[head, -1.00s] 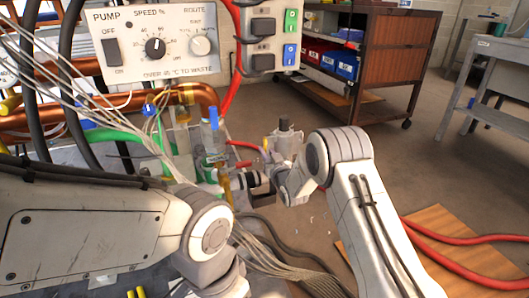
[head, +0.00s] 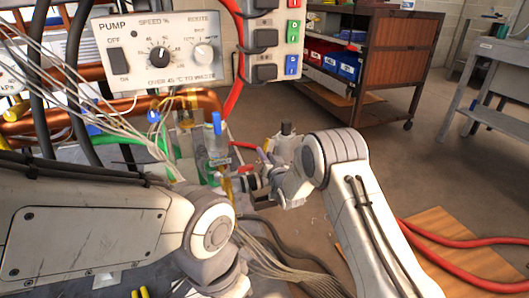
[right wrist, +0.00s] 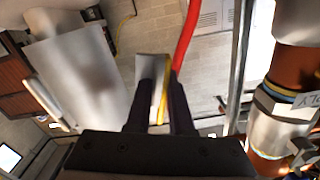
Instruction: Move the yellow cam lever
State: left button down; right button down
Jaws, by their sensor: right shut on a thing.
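The yellow cam lever (head: 226,187) shows as a small amber-yellow piece beside the green and clear fittings in the middle of the head view. My right gripper (head: 246,183) reaches it from the right and is shut on it. In the right wrist view, the two dark fingers (right wrist: 160,100) have a thin yellow strip (right wrist: 162,106) and a pale block between them. The fingers hide part of the lever. My left arm crosses the lower left of the head view, but its gripper is out of view.
A blue-handled valve (head: 216,124) stands just above the lever. The pump control box (head: 160,52), copper pipes (head: 40,120) and loose pale wires crowd the left. Red hoses (head: 460,238) lie on the floor at right. A shelf cart (head: 395,65) stands behind, with open floor before it.

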jog(key=shift+s+a+r+m+p, duration=0.1)
jog(key=shift+a+r+m+p, duration=0.15)
jog(key=shift+m, duration=0.35)
jog(key=shift+s+a+r+m+p, duration=0.15)
jog(key=shift+m+p, duration=0.15)
jog(key=shift+m, duration=0.3)
jog(key=shift+a+r+m+p, duration=0.1)
jog(key=shift+r+m+p, duration=0.15)
jog(key=shift+m, duration=0.35)
jog(key=c, duration=1.1)
grip_release()
jog(key=shift+p+v, duration=2.1)
jog(key=shift+v, duration=3.1)
